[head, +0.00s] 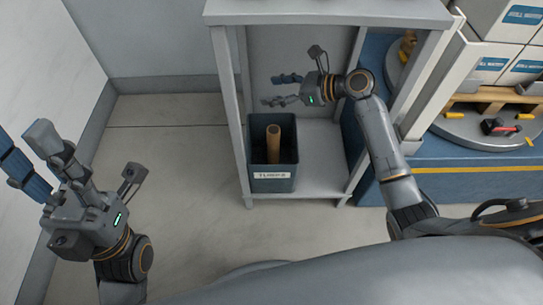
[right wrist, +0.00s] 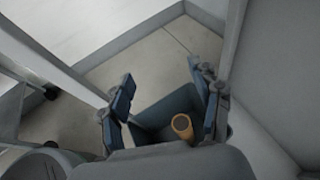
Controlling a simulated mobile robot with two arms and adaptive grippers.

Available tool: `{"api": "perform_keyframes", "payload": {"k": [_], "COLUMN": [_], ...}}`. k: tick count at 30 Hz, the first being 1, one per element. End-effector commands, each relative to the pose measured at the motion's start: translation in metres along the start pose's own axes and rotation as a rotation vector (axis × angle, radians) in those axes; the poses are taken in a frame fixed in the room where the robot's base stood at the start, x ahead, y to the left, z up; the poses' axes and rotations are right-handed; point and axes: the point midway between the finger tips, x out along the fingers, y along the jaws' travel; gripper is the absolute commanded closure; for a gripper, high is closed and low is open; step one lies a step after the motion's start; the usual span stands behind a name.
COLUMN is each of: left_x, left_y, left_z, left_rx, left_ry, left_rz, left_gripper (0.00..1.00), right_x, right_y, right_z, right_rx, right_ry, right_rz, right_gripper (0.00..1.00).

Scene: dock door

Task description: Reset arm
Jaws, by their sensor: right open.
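My right gripper (head: 271,90) is open and empty. It is inside the grey shelf unit, above a dark bin (head: 272,183), with its fingers pointing left. In the right wrist view the two blue-padded fingers (right wrist: 160,72) stand apart with nothing between their tips. A brown tube (head: 273,143) stands upright in the bin, apart from the fingers; its open end also shows in the right wrist view (right wrist: 182,124). My left gripper (head: 25,150) is at the left edge, fingers apart and up-left, away from any object. Part of one finger is cut off by the frame.
The shelf unit (head: 330,12) has a top board and posts close around my right arm. At right, a round grey platform (head: 460,128) carries a pallet with white boxes (head: 495,62) and small tools. The floor (head: 175,160) between my left gripper and the shelf is clear.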

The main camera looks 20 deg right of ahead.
Motion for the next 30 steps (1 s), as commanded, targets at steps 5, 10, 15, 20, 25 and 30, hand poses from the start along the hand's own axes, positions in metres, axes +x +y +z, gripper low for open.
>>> {"api": "perform_keyframes", "payload": {"k": [5,10,15,20,25,30], "left_x": [0.000,0.000,0.000,0.000,0.000,0.000], "left_y": [0.000,0.000,0.000,0.000,0.000,0.000], "left_z": [0.000,0.000,0.000,0.000,0.000,0.000], "left_rx": [0.000,0.000,0.000,0.000,0.000,0.000], "left_ry": [0.000,0.000,-0.001,0.000,0.000,0.000], "left_rz": [0.000,0.000,0.000,0.000,0.000,0.000], "left_gripper": [0.60,0.60,0.60,0.60,0.60,0.60], "right_x": [-0.003,-0.003,-0.003,-0.001,0.001,-0.018], "right_y": [0.000,0.000,0.000,0.009,0.053,0.117], "right_z": [0.006,0.006,0.006,-0.005,-0.056,-0.124], "right_rx": [-0.001,0.000,0.000,-0.059,-0.413,-0.989], "right_ry": [0.000,0.000,0.000,0.028,0.178,0.390], "right_rz": [-0.001,0.000,0.000,0.005,0.046,0.190], "right_gripper": [0.36,0.36,0.36,0.36,0.36,0.36]}}
